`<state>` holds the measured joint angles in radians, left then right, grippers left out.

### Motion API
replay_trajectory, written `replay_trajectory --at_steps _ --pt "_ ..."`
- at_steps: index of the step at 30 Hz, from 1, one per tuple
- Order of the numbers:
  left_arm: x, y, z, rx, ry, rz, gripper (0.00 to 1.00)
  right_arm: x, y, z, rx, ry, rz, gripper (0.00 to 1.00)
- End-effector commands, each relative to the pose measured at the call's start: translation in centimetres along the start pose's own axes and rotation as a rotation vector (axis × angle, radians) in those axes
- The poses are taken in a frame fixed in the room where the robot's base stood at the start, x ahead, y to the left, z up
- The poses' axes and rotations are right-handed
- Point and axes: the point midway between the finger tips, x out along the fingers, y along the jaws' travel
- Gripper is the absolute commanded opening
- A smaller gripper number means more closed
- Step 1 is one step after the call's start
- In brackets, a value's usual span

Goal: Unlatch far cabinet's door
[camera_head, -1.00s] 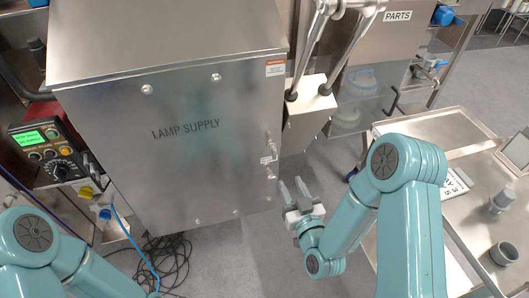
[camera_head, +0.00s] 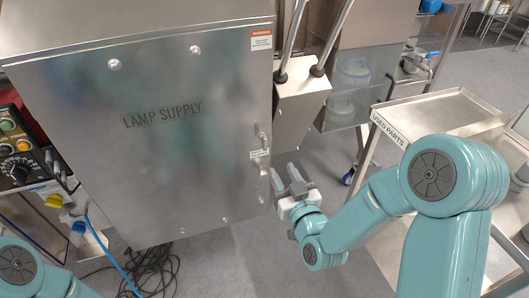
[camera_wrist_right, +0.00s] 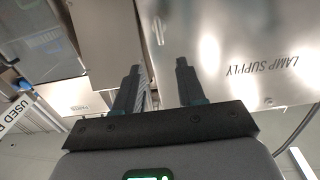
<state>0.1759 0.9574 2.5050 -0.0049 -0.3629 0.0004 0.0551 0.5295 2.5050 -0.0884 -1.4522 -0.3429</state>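The steel cabinet (camera_head: 190,165) marked "LAMP SUPPLY" fills the left half of the head view, its door closed. A small latch (camera_head: 262,140) and a handle (camera_head: 263,168) sit at the door's right edge. My right gripper (camera_head: 287,177) is open and empty, just right of the handle and apart from it. In the right wrist view its two fingers (camera_wrist_right: 158,82) are spread with nothing between them, and the cabinet door (camera_wrist_right: 245,60) shows upside down beyond. Only part of my left arm shows at the lower left of the head view; its gripper is out of view.
A steel trolley (camera_head: 384,128) labelled "USED PARTS" stands at the right. A metal box with rods (camera_head: 302,100) hangs beside the cabinet's right edge. A control box (camera_head: 20,150) and blue cable (camera_head: 115,262) are at the left. Black cables (camera_head: 152,268) lie on the floor.

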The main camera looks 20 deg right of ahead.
Motion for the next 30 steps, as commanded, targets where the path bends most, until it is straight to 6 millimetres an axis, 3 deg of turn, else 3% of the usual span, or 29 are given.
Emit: replay_trajectory --at_steps 1,3,15,21,30 --pt "1.4 -0.5 0.0 0.0 0.0 0.0 0.43 0.4 -0.1 0.5 0.004 0.006 0.001 0.39" --pt "0.3 -0.1 0.0 0.0 0.0 0.0 0.43 2.4 -0.1 -0.2 0.004 0.003 0.002 0.39" --pt "0.2 -0.1 0.0 0.0 0.0 0.0 0.43 11.4 -0.2 -0.1 0.003 0.002 0.001 0.39" --pt "0.3 -0.1 0.0 0.0 0.0 0.0 0.43 13.5 -0.1 -0.1 0.003 0.001 0.001 0.39" --pt "0.3 -0.1 0.0 0.0 0.0 0.0 0.43 13.8 -0.1 0.0 0.003 0.0 0.0 0.39"
